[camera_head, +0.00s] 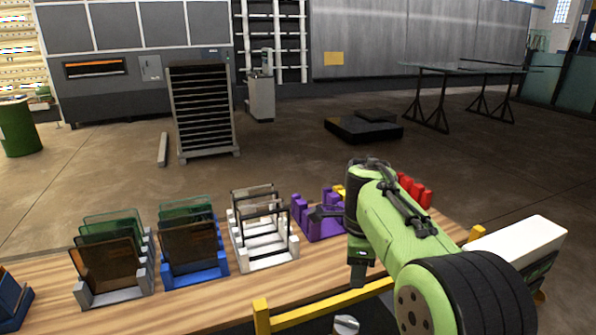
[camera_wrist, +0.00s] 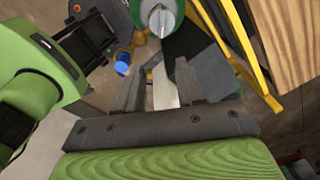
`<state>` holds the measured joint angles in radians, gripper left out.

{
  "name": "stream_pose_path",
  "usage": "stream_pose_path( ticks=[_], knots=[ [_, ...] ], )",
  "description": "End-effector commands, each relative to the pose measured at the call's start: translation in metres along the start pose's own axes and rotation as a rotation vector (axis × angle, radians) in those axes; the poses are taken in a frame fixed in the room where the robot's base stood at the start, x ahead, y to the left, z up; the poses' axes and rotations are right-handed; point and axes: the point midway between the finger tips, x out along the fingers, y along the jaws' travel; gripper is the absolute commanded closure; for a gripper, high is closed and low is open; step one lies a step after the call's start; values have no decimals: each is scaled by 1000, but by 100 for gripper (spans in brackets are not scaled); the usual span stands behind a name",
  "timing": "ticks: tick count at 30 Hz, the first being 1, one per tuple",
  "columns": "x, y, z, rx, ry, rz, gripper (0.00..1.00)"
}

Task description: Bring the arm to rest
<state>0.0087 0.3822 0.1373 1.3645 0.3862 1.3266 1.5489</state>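My arm reaches in from the lower right in the head view and bends down in front of the wooden table (camera_head: 240,290). My gripper (camera_wrist: 158,77) shows in the wrist view with its two grey fingers apart and nothing clearly held between them. In the head view the fingers cannot be made out. The wrist view shows the yellow rail (camera_wrist: 232,40) and the wooden table edge (camera_wrist: 285,35) to the right of the fingers. Parts of my own body lie beyond the fingertips.
The table bears a grey rack (camera_head: 118,292), a blue rack (camera_head: 197,276), a white rack (camera_head: 266,257), a purple rack (camera_head: 322,229) and red pieces (camera_head: 416,191). Dark and green panels stand in the left racks. A yellow rail (camera_head: 325,308) runs along the front edge. The floor behind is mostly open.

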Motion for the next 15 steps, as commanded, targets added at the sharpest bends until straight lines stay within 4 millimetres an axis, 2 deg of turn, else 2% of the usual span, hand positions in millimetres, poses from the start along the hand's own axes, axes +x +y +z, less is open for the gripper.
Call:
stream_pose_path(
  ticks=[1, 3, 7, 9, 12, 15],
  knots=[
    [-15, 19, -8, -131, 9, -44, 62],
    [-29, 49, -20, -364, 30, -99, 62],
    [-41, 112, -41, -805, 85, -199, 62],
    [-38, 148, -50, -1044, 122, -253, 62],
    [-23, 196, -58, -1362, 182, -325, 62],
    [-5, 230, -61, -1601, 236, -380, 62]
  ],
)
